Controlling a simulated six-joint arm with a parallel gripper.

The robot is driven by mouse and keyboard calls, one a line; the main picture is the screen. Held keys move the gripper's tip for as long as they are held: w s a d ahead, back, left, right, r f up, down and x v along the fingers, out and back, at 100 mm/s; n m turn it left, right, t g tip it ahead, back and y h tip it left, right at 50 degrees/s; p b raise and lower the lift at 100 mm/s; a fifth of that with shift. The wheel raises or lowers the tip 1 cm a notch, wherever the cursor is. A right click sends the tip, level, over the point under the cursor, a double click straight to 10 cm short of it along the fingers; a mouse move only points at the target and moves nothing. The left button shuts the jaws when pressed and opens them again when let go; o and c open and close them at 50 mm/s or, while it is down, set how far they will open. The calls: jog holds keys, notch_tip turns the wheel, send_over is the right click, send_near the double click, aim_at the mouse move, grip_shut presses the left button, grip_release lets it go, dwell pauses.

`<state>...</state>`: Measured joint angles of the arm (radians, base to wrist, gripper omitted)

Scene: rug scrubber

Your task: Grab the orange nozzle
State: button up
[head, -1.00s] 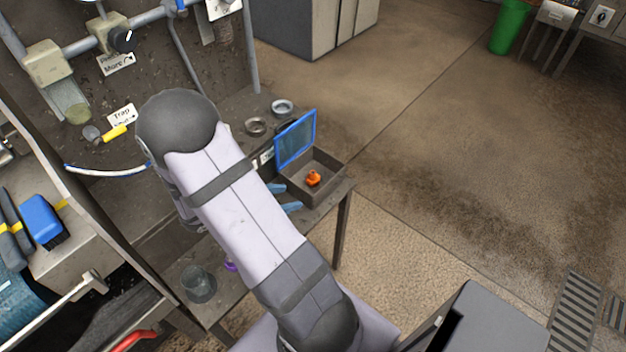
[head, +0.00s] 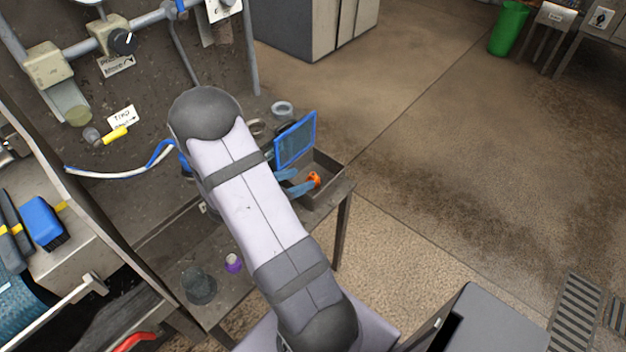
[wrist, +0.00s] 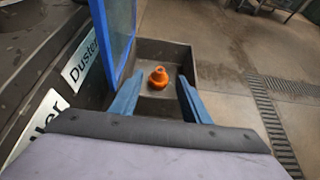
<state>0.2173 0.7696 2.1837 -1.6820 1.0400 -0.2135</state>
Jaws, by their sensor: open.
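The orange nozzle (head: 314,179) lies in an open grey box (head: 329,164) on the table. In the wrist view the nozzle (wrist: 158,77) stands on the box floor, ahead of my gripper and between the lines of its fingers. My gripper (head: 300,182) has two blue fingers and is open and empty. Its fingertips (wrist: 159,82) reach over the near side of the box, one on each side of the nozzle's line. In the head view a finger partly covers the nozzle. I cannot tell if anything touches.
A blue-framed panel (head: 295,140) stands upright along the box's left side, close to my gripper. Labels, one reading "Duster" (wrist: 82,62), are to the left. Round metal pieces (head: 282,108) sit behind. A purple-and-white item (head: 233,263) and a glass jar (head: 199,286) are lower down.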

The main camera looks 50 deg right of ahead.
aim_at(312, 175)
jog(key=shift+x, duration=2.75)
jog(key=shift+c, duration=0.6)
grip_shut()
